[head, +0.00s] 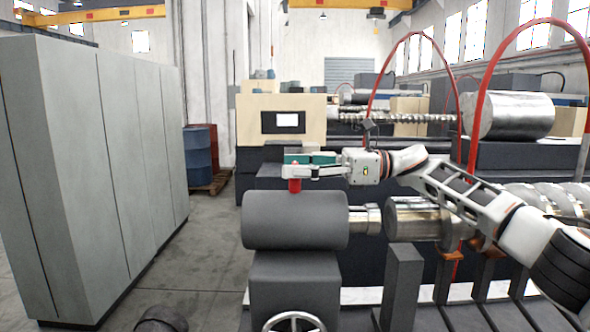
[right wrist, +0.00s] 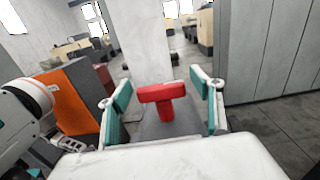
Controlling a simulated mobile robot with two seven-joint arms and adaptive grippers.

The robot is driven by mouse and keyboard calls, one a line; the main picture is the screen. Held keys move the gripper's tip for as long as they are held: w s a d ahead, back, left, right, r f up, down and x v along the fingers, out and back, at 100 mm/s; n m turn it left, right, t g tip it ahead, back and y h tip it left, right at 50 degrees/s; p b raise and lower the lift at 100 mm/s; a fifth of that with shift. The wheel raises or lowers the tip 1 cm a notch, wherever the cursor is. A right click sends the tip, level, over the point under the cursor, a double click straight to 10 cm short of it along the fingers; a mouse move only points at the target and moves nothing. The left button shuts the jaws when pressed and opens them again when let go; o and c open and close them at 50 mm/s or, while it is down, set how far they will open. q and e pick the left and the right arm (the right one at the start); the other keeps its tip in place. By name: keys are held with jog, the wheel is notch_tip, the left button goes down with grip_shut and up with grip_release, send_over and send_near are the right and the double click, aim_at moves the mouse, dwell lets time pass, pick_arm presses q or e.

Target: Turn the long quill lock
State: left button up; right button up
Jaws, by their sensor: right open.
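The quill lock is a red T-shaped handle (head: 295,185) standing on top of the grey tailstock barrel (head: 295,222) in the head view. In the right wrist view the red handle (right wrist: 163,95) stands upright, its crossbar between the two teal finger pads with a gap on each side. My right gripper (head: 298,166) is open at the handle, above the barrel, its arm coming in from the right. Its fingers hide part of the handle in the head view. In the right wrist view the open right gripper (right wrist: 163,103) frames the handle.
A handwheel (head: 294,322) sits low on the tailstock's front. A steel shaft (head: 415,218) runs right from the barrel, beneath my right arm. Tall grey cabinets (head: 110,165) stand at the left, with open floor between. A curved red hose (head: 460,110) rises behind my arm.

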notch_tip(320, 180, up, 9)
jog(key=shift+r, duration=0.15)
jog(key=shift+s, duration=0.1)
dwell(0.4)
